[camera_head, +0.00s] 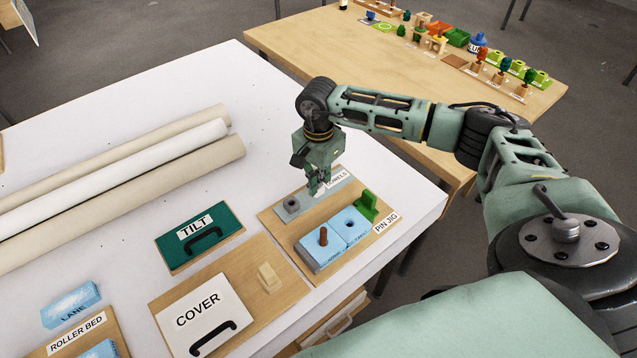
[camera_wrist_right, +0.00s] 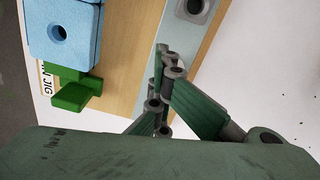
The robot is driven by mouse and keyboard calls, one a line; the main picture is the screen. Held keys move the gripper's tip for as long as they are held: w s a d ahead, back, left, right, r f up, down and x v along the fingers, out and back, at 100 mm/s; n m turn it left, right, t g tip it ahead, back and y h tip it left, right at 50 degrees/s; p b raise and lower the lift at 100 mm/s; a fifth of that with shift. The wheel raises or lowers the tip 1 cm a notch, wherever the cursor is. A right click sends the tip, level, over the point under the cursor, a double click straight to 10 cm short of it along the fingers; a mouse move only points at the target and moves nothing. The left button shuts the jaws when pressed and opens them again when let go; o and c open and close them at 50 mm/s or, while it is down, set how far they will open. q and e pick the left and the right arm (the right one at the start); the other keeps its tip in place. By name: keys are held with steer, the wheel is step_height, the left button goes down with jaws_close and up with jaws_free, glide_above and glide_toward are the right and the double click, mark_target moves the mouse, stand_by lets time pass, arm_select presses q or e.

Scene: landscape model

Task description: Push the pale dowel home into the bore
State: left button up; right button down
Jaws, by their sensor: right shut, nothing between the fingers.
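The pin jig has a light blue two-part block (camera_head: 324,254) on a wooden board. A reddish-brown peg (camera_head: 323,236) stands upright in its left part. The right part has an open dark bore (camera_head: 349,224), which also shows in the right wrist view (camera_wrist_right: 62,32). I cannot make out a pale dowel clearly in either view. My right gripper (camera_head: 316,190) is shut and empty, low over the grey dowels strip (camera_head: 341,183), behind the jig block. Its closed fingers show in the right wrist view (camera_wrist_right: 170,62). My left gripper is not in view.
A green bracket (camera_head: 366,206) stands at the jig block's right. A grey holder with a hole (camera_head: 291,205) sits on the strip's left end. A cover plate (camera_head: 203,317), tilt plate (camera_head: 199,236) and long rolls (camera_head: 120,165) lie to the left. White tabletop is clear behind the jig.

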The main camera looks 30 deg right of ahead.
steer(key=shift+w+r, duration=0.45)
steer(key=shift+r, duration=0.05)
steer(key=shift+w+a+f, duration=0.1)
steer(key=shift+w+a, duration=0.05)
steer(key=shift+a, duration=0.15)
steer(key=c, duration=2)
jaws_free()
steer(key=shift+f, duration=0.2)
steer(key=o, duration=1)
steer(key=shift+d, duration=0.15)
step_height(320, 180, up, 12)
steer(key=shift+f, duration=0.1)
